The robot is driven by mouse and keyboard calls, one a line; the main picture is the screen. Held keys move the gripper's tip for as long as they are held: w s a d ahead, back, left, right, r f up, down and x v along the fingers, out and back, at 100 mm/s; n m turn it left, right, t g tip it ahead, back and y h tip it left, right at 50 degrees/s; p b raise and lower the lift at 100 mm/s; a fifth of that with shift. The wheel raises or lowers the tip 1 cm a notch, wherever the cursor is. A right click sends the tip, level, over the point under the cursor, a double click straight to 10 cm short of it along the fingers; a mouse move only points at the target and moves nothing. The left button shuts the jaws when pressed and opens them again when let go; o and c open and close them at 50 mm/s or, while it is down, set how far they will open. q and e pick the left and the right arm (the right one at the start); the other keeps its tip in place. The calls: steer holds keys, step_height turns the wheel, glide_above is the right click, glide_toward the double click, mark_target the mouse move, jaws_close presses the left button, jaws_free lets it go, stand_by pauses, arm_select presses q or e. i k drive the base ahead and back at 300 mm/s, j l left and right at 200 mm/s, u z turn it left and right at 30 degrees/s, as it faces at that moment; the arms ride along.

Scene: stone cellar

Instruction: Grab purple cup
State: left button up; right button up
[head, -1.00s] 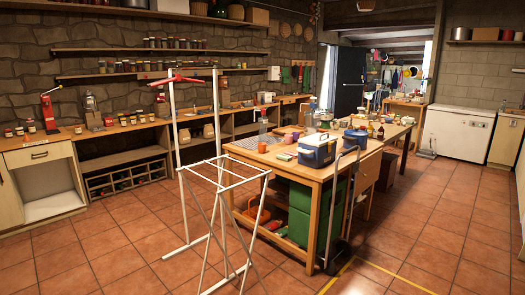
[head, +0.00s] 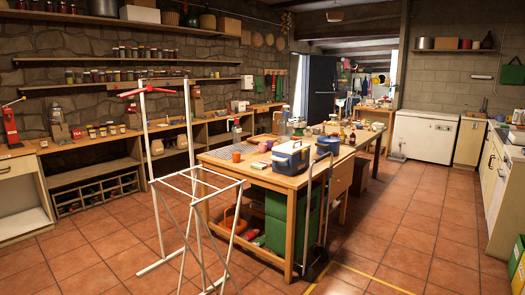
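A small purple-looking cup (head: 262,147) stands on the wooden work table (head: 262,176), near its left end. It is small in the view, so its exact shape and colour are hard to tell. An orange-red cup (head: 236,156) stands in front of it to the left. Neither of my grippers shows in the head view, and the table is some distance away across the floor.
A white drying rack (head: 198,185) and a taller white stand (head: 150,170) are before the table's left end. A hand truck (head: 318,225) leans at its front corner. Tiled floor (head: 400,240) is open on the right.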

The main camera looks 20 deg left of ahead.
mark_target(270, 145)
steer(key=z, duration=0.35)
steer(key=i+z, duration=0.1)
steer(key=i, duration=5)
steer(key=i+u, duration=0.1)
steer(key=i, duration=0.8)
steer(key=i+l+u, duration=0.1)
steer(key=i, duration=0.8)
steer(key=i+l+u, duration=0.1)
steer(key=u, duration=1.85)
steer(key=i+l, duration=0.05)
steer(key=l, duration=0.05)
